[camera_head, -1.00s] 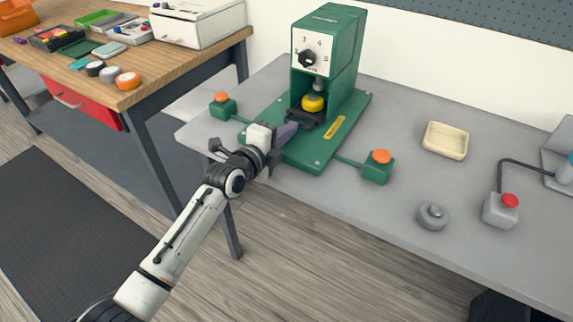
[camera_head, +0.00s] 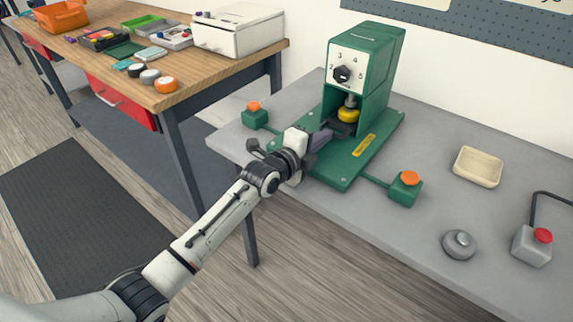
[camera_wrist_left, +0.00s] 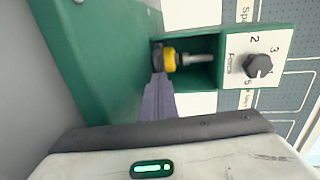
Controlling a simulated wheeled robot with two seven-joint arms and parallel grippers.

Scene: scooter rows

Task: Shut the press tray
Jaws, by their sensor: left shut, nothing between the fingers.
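The green press (camera_head: 372,75) stands on the grey table, with a numbered dial on its front. Its dark tray (camera_head: 343,129) is low in the press opening, with a yellow round piece (camera_head: 348,115) above it under the ram. My left gripper (camera_head: 325,135) is shut and empty, its purple fingers pointing at the tray's front. In the left wrist view the fingers (camera_wrist_left: 157,95) reach toward the opening below the yellow piece (camera_wrist_left: 169,59). The tray is mostly hidden there, and I cannot tell if the fingertips touch it. My right gripper is not in view.
Orange-topped green buttons (camera_head: 254,116) (camera_head: 406,188) flank the press base. A cream dish (camera_head: 478,167), a grey knob (camera_head: 459,244) and a red-button box (camera_head: 533,245) stand to the right. A wooden workbench (camera_head: 170,92) with several items is at left.

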